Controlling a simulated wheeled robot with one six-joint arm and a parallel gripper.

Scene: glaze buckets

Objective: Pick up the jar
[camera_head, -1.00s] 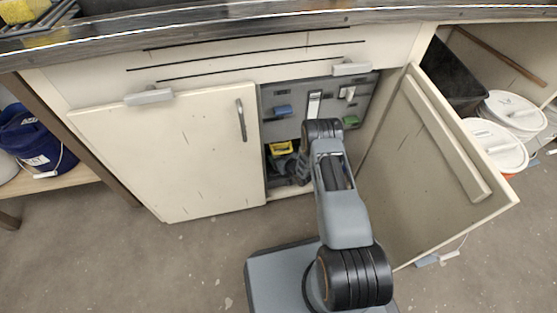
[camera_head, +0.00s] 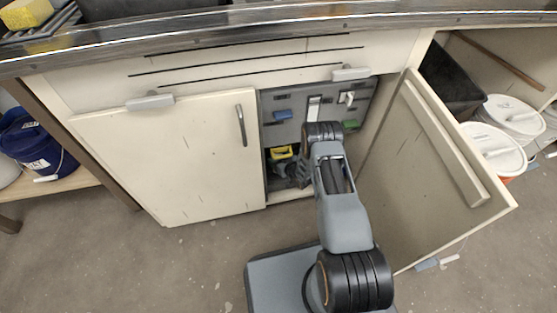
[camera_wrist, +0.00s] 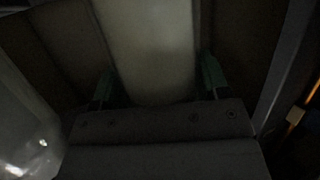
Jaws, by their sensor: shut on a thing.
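A pale, smooth upright shape, which looks like the jar (camera_wrist: 148,45), stands between my fingers in the dark wrist view. My gripper (camera_wrist: 158,80) is shut on it, with one greenish finger against each side. The jar's top and bottom ends cannot be made out. In the head view my arm reaches into the open cabinet and my gripper (camera_head: 288,172) is low inside, partly hidden by my own arm. The jar cannot be made out there.
The left cabinet door (camera_head: 175,155) is shut, and the right door (camera_head: 430,175) stands open beside my arm. A yellow thing (camera_head: 281,152) is inside, near my gripper. A glossy, translucent thing (camera_wrist: 25,135) is at the wrist view's lower left. Lidded buckets (camera_head: 495,148) stand right.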

